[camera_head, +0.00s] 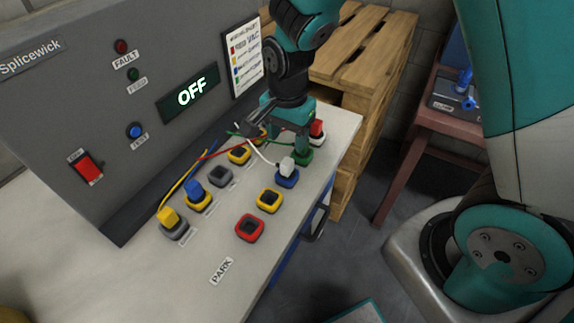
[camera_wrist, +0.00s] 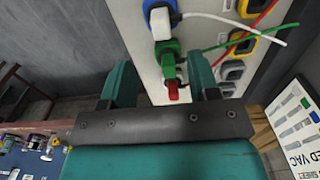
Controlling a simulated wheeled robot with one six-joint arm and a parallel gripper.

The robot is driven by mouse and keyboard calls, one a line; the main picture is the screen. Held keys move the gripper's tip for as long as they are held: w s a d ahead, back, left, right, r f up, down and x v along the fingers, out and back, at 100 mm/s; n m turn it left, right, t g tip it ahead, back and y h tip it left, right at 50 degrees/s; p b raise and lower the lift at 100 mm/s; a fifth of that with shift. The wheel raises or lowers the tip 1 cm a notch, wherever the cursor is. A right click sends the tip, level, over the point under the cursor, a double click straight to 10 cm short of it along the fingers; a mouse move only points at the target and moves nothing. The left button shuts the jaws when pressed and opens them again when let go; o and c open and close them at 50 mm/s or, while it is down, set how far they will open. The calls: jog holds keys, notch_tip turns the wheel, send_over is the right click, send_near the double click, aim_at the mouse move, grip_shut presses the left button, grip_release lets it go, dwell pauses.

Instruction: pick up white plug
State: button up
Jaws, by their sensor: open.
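The white plug (camera_head: 286,164) sits in a blue socket (camera_head: 287,179) on the bench, with a white wire running from it toward the panel. In the wrist view the white plug (camera_wrist: 160,21) is at the top, beyond my fingertips, in the blue socket (camera_wrist: 152,6). My gripper (camera_head: 284,134) is open and empty, above the bench near the green socket (camera_head: 304,156), farther back than the white plug.
A red plug (camera_head: 318,126) stands just behind my gripper. Red and green wires cross the bench beneath it. Empty yellow (camera_head: 268,201) and red (camera_head: 250,228) sockets lie nearer. The grey panel (camera_head: 120,110) rises on the left. The bench front is clear around the PARK label (camera_head: 221,271).

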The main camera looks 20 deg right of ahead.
aim_at(287, 161)
notch_tip(287, 161, down, 10)
jog(key=shift+a+r+p, duration=0.1)
jog(key=shift+p, duration=0.5)
jog(key=c, duration=1)
